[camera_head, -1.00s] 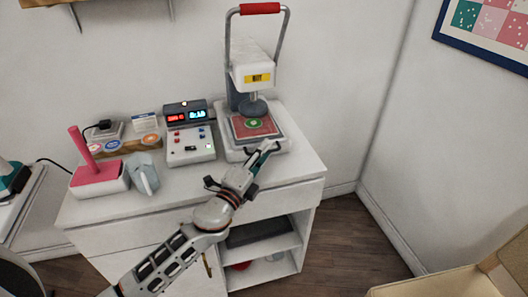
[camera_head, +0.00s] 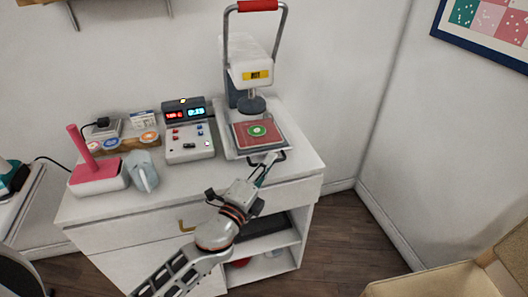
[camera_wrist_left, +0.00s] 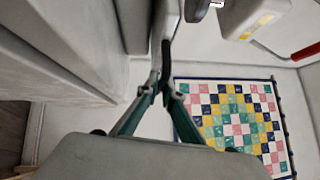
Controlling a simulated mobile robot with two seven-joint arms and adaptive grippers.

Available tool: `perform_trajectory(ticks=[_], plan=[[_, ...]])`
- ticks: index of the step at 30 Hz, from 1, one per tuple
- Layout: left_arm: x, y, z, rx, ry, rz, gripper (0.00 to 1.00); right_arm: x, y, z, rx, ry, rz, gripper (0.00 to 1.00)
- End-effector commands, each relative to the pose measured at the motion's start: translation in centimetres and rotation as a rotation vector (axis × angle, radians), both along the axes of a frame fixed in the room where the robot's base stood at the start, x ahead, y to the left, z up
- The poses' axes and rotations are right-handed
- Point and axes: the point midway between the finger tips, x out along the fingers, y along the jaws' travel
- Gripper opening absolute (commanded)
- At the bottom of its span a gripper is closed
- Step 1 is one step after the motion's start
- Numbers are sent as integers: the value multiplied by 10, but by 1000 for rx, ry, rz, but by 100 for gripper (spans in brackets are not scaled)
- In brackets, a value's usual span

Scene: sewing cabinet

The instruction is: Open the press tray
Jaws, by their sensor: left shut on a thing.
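The press (camera_head: 249,72) stands on the white cabinet, with its red-gripped lever raised. Its press tray (camera_head: 237,150) carries a red pad with a green round patch (camera_head: 257,131) and sticks out in front below the round press head (camera_head: 251,104). My left gripper (camera_head: 269,161) is at the front of the tray, shut on the dark tray handle (camera_head: 281,156). In the left wrist view the fingertips (camera_wrist_left: 166,82) close on a dark bar, the handle. My right gripper is in neither view.
A control box (camera_head: 189,142) with a lit display stands left of the press. Further left are a grey-blue mitt-like thing (camera_head: 143,171) and a pink post on a base (camera_head: 97,173). The cabinet top's front right is bare. A cardboard box (camera_head: 450,280) is at lower right.

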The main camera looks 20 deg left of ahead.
Motion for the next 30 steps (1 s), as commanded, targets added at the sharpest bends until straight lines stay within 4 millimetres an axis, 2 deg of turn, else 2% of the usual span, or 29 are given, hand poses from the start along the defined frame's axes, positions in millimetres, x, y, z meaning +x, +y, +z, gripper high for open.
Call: perform_trajectory(ticks=[1,6,15,21,30], plan=[[-11,-8,-2,-6,5,-2,0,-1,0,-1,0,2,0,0],[-41,-28,-3,-6,5,-2,0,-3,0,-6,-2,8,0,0],[-77,-52,-2,-2,4,-1,0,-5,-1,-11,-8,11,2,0],[-84,-57,-1,-1,1,-1,0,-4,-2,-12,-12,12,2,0],[-85,-58,0,0,0,-1,0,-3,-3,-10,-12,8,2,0]])
